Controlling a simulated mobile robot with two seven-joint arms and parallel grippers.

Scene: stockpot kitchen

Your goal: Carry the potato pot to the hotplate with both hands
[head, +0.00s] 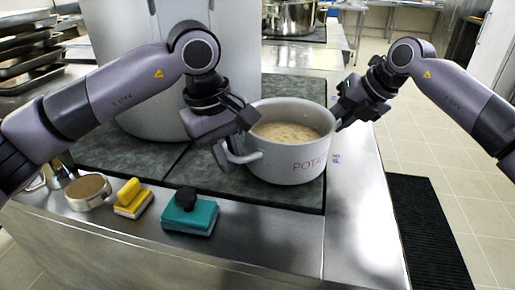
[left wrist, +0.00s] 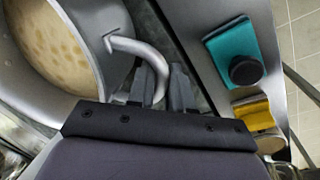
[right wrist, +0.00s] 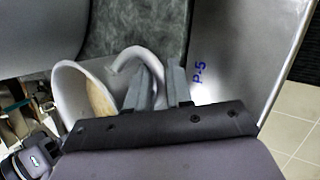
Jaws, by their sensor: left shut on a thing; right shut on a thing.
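The potato pot (head: 290,165) is light grey with red lettering starting "POTA" and holds a pale soup with potato pieces. It appears upright at the front right of a dark stone-like cooking surface (head: 255,192); I cannot tell whether it touches it. My left gripper (head: 230,152) is shut on the pot's left handle, a curved bar that shows between the fingers in the left wrist view (left wrist: 150,58). My right gripper (head: 342,122) is shut on the right handle, seen in the right wrist view (right wrist: 138,54). Which surface is the hotplate is not clear.
A large grey stockpot (head: 130,100) stands close behind left. Bare steel marked P-5 (head: 362,185) is at the right. Another metal pot (head: 292,18) stands farther back.

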